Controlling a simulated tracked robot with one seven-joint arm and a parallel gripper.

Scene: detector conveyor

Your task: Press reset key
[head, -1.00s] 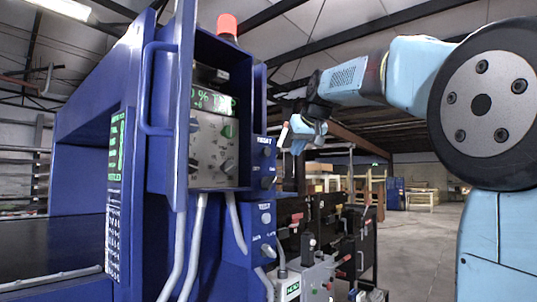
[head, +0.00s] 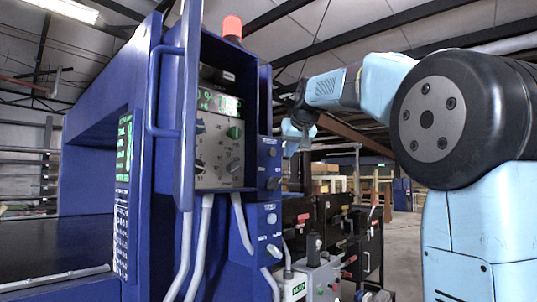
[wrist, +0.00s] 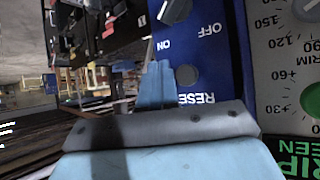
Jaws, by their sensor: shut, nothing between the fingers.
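The reset key is a round dark blue button (wrist: 186,75) on a blue panel beside the printed word RESET in the wrist view. In the head view the same small blue control box (head: 270,163) is on the right side of the blue cabinet, with its dark button (head: 271,152). My gripper (wrist: 157,72) is shut and empty, its light blue fingers just left of the button in the wrist view. In the head view my gripper (head: 297,132) is beside the box's right edge, its fingertips hard to make out. I cannot tell whether they touch the panel.
An ON/OFF knob (wrist: 173,10) is near the reset key. A grey dial panel (head: 219,150) with a green display is inside the cabinet, under a red lamp (head: 232,26). Below are a second blue box (head: 268,230), grey conduits and cluttered equipment (head: 325,270).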

